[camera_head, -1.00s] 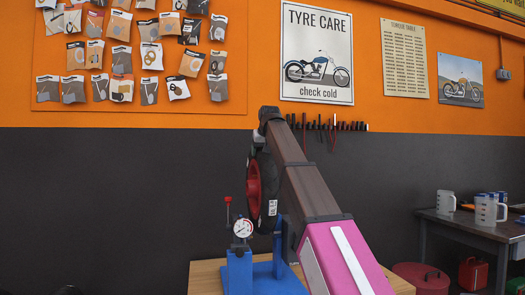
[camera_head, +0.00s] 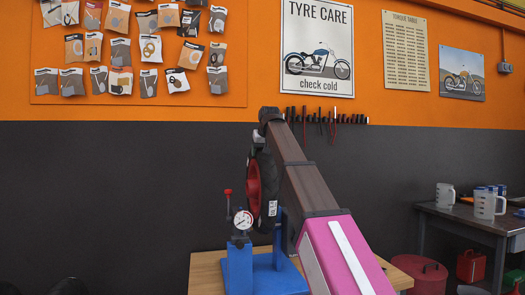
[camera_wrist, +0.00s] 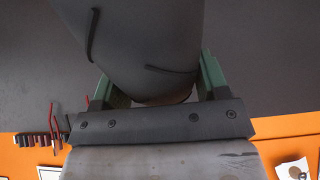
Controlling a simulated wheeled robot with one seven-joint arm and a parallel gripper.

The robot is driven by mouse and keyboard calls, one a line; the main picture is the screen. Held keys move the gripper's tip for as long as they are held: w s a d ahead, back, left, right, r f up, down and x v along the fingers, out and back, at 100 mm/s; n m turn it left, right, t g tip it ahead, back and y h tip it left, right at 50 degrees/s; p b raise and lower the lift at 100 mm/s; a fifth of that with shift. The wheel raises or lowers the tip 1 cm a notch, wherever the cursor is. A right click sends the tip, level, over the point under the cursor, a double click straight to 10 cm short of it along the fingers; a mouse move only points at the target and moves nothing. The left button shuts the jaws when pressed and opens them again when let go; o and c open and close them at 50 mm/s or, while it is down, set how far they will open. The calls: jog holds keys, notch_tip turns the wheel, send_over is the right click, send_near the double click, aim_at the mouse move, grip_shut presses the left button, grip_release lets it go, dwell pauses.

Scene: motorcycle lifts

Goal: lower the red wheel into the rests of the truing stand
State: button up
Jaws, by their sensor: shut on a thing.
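The red wheel (camera_head: 254,188), with a red rim and black tyre, hangs upright below the top end of my arm, seen nearly edge-on in the head view. My gripper (camera_wrist: 158,88) is shut on its tyre (camera_wrist: 150,40), with a green finger on each side in the wrist view. The blue truing stand (camera_head: 239,268) is on a wooden bench, with a dial gauge (camera_head: 243,220) on its near post. The wheel's lower part is beside and behind the gauge and a blue upright (camera_head: 278,238). My arm hides part of the stand; I cannot tell whether the wheel touches the rests.
The wooden bench top (camera_head: 207,270) shows bare at the stand's left. A grey table (camera_head: 460,217) with measuring jugs (camera_head: 486,204) is at the right. A dark red round container (camera_head: 424,275) stands on the right beyond my arm. Tools hang on the wall behind.

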notch_tip(320, 180, down, 12)
dwell(3.4)
jog(key=shift+f, duration=0.6)
dwell(1.2)
